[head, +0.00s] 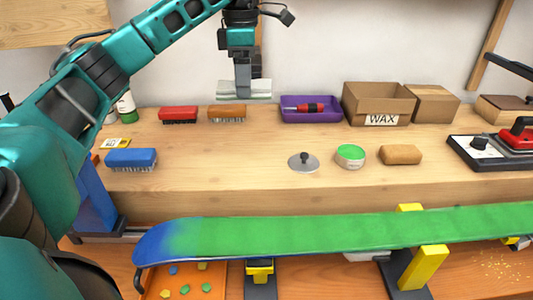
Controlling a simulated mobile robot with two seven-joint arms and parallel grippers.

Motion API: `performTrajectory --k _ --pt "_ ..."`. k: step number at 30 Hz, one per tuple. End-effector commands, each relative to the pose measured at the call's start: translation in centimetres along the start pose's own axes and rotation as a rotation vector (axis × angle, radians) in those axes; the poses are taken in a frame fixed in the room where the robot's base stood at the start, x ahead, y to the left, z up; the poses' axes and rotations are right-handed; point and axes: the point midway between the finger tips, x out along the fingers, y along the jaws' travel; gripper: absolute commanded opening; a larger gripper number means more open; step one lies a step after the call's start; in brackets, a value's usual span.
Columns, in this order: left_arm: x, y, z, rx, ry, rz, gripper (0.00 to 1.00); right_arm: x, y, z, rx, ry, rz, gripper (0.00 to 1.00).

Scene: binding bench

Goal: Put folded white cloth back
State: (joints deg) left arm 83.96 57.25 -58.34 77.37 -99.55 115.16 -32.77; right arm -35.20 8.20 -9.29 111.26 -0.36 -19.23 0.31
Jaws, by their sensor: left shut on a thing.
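The folded white cloth (256,90) is held by my left gripper (243,84), which points down over the back of the bench. The gripper is shut on the cloth's middle, and the cloth hangs out on both sides. The cloth appears to be above the bench top, behind and a little right of the orange-brown brush; I cannot tell whether it touches anything. My right gripper is not in view, though a dark arm-like part shows at the right edge.
The wooden bench (230,160) bears a red brush (178,114), an orange-brown brush (227,112), a blue brush (131,158), a purple tray (311,117) with a screwdriver, a WAX box (378,104), a lid (304,162) and a green tin (350,155). A green board (320,235) lies in front.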

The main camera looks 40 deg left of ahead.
Motion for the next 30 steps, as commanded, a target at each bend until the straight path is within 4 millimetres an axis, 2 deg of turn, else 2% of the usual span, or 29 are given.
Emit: performTrajectory --k 4,8,11,12,17,21,25,30 --pt "0.4 0.0 0.0 0.001 0.0 -0.001 0.47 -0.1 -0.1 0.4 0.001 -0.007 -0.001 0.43" --pt "1.9 -0.1 0.1 0.003 0.002 -0.004 0.47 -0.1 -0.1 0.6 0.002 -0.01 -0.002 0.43" --pt "3.7 -0.1 0.0 0.001 0.003 -0.005 0.47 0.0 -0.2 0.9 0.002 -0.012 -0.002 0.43" --pt "5.3 -0.1 0.0 0.002 0.003 -0.006 0.47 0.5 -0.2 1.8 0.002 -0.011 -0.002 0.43" --pt "9.5 -0.1 0.0 0.002 0.002 -0.005 0.47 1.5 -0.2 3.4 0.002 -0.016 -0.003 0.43" --pt "12.5 0.0 -0.1 0.0 0.004 -0.004 0.47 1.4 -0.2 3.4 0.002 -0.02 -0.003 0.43" --pt "14.7 0.0 -0.1 0.001 0.003 -0.003 0.47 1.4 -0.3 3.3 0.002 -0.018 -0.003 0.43" --pt "15.9 0.0 0.0 0.0 0.001 0.0 0.47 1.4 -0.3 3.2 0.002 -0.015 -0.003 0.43"
